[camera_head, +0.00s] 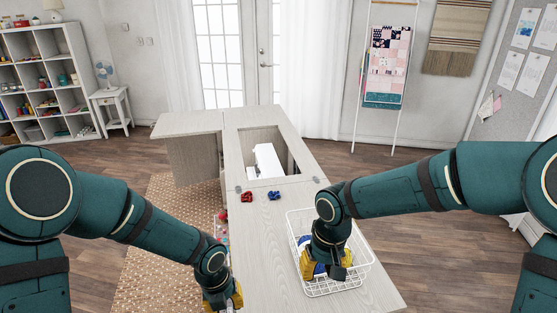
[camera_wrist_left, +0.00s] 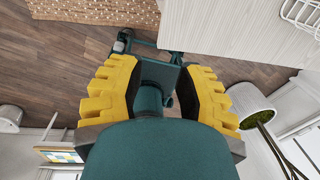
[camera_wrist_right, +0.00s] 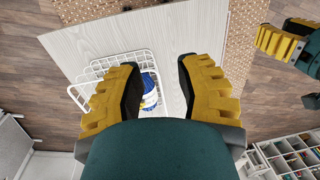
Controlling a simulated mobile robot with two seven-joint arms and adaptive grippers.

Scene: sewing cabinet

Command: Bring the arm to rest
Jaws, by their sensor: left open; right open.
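My right gripper (camera_head: 325,268) is over the white wire basket (camera_head: 352,281) on the near part of the cabinet top. In the right wrist view its yellow fingers (camera_wrist_right: 155,85) are spread wide with nothing between them gripped. A blue and white item (camera_wrist_right: 149,92) lies in the basket below; its shape is partly hidden. My left gripper (camera_head: 224,297) hangs at the left near edge of the cabinet, beside the top rather than over it. In the left wrist view its fingers (camera_wrist_left: 165,90) are apart and empty.
The pale sewing cabinet (camera_head: 270,240) has an opening with a white machine (camera_head: 267,161) in it. A red item (camera_head: 247,197) and a blue item (camera_head: 274,196) lie on the top in front of it. A woven rug (camera_head: 160,250) lies on the left floor.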

